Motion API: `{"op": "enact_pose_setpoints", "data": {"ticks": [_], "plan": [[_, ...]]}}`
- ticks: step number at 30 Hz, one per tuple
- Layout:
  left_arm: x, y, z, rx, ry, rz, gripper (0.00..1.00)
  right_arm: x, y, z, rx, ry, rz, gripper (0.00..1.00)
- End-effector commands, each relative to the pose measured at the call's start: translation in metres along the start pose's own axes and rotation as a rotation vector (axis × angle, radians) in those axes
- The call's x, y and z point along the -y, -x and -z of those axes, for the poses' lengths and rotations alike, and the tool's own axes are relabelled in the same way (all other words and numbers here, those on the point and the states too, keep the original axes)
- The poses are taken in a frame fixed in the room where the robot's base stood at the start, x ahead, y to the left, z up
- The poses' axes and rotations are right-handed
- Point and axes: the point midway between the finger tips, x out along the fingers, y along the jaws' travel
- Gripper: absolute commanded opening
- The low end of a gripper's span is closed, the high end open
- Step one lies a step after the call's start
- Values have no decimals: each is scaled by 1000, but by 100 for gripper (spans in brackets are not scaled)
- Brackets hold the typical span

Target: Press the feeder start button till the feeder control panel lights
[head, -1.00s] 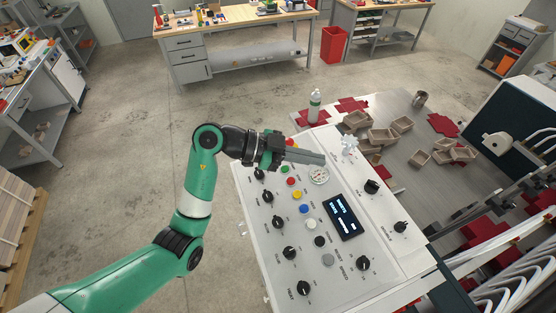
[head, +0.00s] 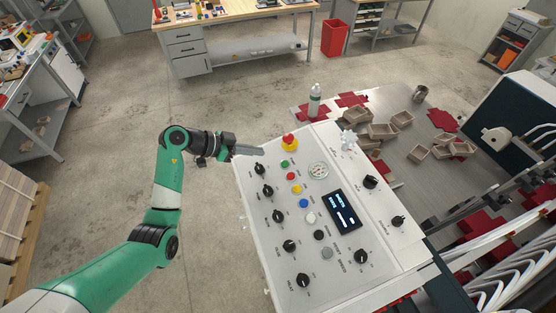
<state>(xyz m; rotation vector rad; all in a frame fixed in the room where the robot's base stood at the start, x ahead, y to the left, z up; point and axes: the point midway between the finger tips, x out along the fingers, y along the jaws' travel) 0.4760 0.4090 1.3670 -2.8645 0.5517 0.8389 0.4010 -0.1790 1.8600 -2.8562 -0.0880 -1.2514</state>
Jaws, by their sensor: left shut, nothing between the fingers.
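The white control panel (head: 258,222) fills the middle of the head view. Its row of small buttons includes a green one (head: 285,163), a red one (head: 290,176), a yellow one (head: 297,189), a blue one (head: 303,203) and a white one (head: 310,217). Their labels are too small to read, so I cannot tell which is the feeder start button. The display (head: 343,210) is dark with lit pale-blue text. My left gripper (head: 261,151) is shut and empty at the panel's upper left edge, apart from the small buttons. My right gripper is not in view.
A red mushroom button on a yellow base (head: 290,142) stands close to my left fingertips. Black knobs (head: 267,191) line the panel's left side. A round gauge (head: 319,170) sits beside the buttons.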

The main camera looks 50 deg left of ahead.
Motion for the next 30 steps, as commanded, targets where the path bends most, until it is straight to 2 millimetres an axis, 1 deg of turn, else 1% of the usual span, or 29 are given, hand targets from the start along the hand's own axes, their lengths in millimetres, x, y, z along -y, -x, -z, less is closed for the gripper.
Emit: {"op": "enact_pose_setpoints", "data": {"ticks": [3, 10, 11, 12, 15, 18, 30], "plan": [[-2, -26, 0, 2, 1, -5, 0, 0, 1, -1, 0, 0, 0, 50], [-1, -76, -1, 2, 0, -3, 0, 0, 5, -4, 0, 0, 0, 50], [-1, -82, -2, 3, 0, -4, 0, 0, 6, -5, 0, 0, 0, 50], [-1, -86, -10, 3, 3, -2, 0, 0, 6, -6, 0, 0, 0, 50], [-1, -96, -20, 2, 3, -2, 0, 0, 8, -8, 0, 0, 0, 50], [0, -102, -26, 1, 1, -1, 0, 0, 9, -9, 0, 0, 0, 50], [0, -105, -29, 1, -1, 1, 0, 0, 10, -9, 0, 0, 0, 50]]}}
